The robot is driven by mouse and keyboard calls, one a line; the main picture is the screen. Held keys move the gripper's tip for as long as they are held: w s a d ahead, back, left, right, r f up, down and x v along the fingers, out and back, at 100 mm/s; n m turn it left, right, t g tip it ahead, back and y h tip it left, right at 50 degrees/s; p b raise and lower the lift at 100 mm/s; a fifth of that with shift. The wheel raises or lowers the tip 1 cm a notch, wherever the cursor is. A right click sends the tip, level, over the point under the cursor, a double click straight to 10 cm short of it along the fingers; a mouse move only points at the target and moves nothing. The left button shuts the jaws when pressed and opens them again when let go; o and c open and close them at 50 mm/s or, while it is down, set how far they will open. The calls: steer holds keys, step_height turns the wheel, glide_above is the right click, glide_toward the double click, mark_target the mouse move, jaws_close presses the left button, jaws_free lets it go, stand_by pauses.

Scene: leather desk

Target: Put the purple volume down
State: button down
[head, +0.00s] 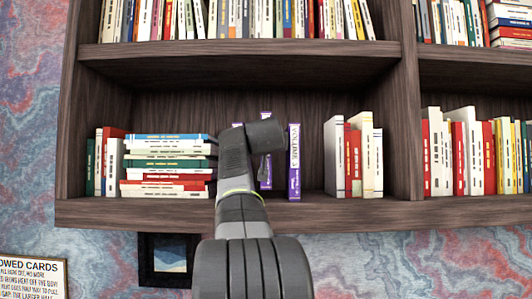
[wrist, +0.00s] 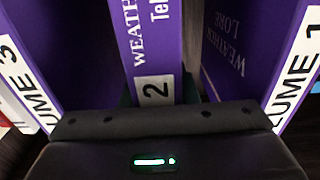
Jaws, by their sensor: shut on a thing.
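My gripper (wrist: 160,98) is shut on the middle purple volume, marked 2 (wrist: 150,45), with a finger on each side of its spine. In the head view this volume (head: 266,174) shows partly behind my arm, its top higher than its neighbour's. I cannot tell whether its base touches the shelf. A purple Volume 3 (head: 294,160) stands upright to its right in the head view; it is at the left in the wrist view (wrist: 25,80). Volume 1 (wrist: 298,75) is at the right in the wrist view and mostly hidden by my arm in the head view.
The volumes are on a dark wooden shelf (head: 310,211). A flat stack of books (head: 168,165) lies to the left. Upright books (head: 355,155) stand to the right, with a gap between them and Volume 3. The shelf board above (head: 240,50) limits the height.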

steer(key=shift+f, duration=1.35)
steer(key=shift+f, duration=0.15)
steer(key=c, duration=1.1)
jaws_free()
steer(key=shift+s+b, duration=0.4)
steer(key=s+b, duration=0.3)
steer(key=s, duration=0.8)
steer(key=shift+s+b, duration=0.15)
steer(key=shift+b, duration=0.2)
